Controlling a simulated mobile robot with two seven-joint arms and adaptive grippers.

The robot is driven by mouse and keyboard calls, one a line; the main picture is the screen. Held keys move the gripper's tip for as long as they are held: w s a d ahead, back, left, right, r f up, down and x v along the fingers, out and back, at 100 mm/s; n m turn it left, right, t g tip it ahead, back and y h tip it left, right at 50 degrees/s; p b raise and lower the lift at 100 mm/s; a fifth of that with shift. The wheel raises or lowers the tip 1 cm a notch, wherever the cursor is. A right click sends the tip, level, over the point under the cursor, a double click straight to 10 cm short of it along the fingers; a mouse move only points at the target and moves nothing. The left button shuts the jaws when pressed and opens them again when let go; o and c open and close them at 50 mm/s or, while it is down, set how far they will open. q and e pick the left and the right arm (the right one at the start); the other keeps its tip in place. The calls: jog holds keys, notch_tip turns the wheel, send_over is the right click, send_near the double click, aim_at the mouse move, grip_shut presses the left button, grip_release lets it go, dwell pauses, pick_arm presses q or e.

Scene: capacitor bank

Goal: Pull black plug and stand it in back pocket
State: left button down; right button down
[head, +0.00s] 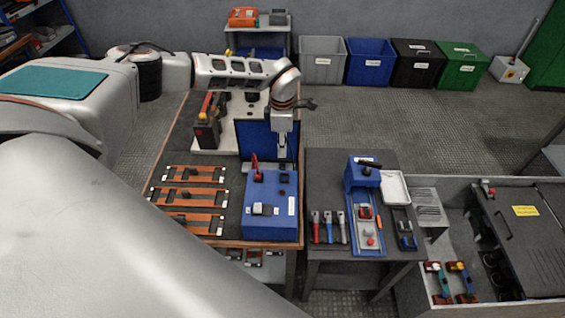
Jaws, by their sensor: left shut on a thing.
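My left gripper (283,152) points down beside the right edge of the upright blue panel (256,140), just behind the blue box (272,218). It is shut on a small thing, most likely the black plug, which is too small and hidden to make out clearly. The blue box stands at the bench's front right. A red piece (255,163) with a dark base rises from its back left, and a small pale and black fitting (262,209) sits on its top. I cannot make out the back pocket. My right gripper is not in view.
Several orange strips (193,174) lie on the bench's left. A dark device (208,122) stands on a white plate behind them. A side table (325,164) to the right holds several hand tools, a blue fixture (362,238) and a white tray (394,186).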

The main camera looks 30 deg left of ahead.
pick_arm(q)
jog(key=shift+r, duration=0.15)
jog(key=shift+r, duration=1.1)
jog(key=shift+s+d, duration=0.1)
send_over(284, 179)
dwell(1.2)
jog(key=shift+f, duration=0.15)
jog(key=shift+f+b, duration=0.4)
jog(key=shift+f, duration=0.3)
jog(key=shift+f, duration=0.5)
